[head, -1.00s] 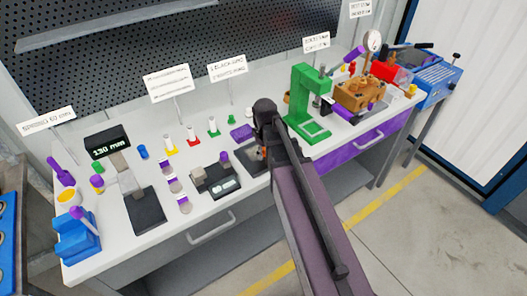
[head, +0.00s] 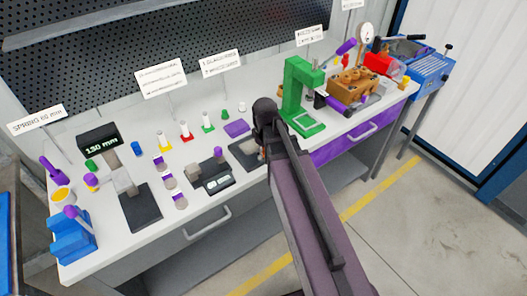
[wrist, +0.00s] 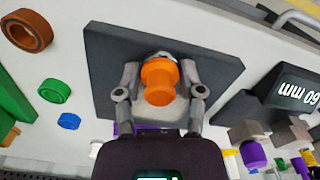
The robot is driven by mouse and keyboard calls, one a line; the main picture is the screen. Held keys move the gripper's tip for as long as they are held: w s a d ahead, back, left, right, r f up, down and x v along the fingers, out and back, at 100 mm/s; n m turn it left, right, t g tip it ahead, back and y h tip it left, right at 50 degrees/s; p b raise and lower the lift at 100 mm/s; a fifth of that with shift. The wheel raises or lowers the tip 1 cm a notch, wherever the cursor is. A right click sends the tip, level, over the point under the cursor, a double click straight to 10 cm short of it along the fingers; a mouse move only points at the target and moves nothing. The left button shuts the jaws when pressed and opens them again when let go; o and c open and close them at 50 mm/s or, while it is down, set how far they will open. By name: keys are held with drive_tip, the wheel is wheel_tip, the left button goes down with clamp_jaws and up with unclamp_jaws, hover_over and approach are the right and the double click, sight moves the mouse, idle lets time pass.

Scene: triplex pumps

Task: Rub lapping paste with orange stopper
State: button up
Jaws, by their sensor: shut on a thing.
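The orange stopper (wrist: 160,82), spool-shaped, is between the two grey fingers of my gripper (wrist: 160,68) in the wrist view. My gripper is shut on it. They are over a dark square plate (wrist: 105,75). A pale grey patch shows around the stopper's lower part; I cannot tell whether it is lapping paste or part of the gripper. Whether the stopper touches the plate is also unclear. In the head view the dark plate (head: 240,150) is partly behind my arm, which hides most of the gripper and stopper.
A green press (head: 300,92) stands to the right.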

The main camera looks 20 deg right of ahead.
sight(249, 139)
idle(0.5)
drive_tip(key=shift+w+a, duration=0.25)
drive_tip(key=shift+w, duration=0.55)
drive_tip(key=shift+w+a, duration=0.25)
drive_tip(key=shift+w, duration=0.5)
drive_tip(key=shift+w, duration=0.15)
drive_tip(key=shift+w+a, duration=0.25)
drive_tip(key=shift+w, duration=0.5)
drive_tip(key=shift+w+a, duration=0.25)
drive_tip(key=shift+w, duration=0.45)
drive_tip(key=shift+w+a, duration=0.3)
drive_tip(key=shift+w, duration=0.45)
drive_tip(key=shift+w+a, duration=0.25)
drive_tip(key=shift+w, duration=0.45)
drive_tip(key=shift+w+r, duration=0.1)
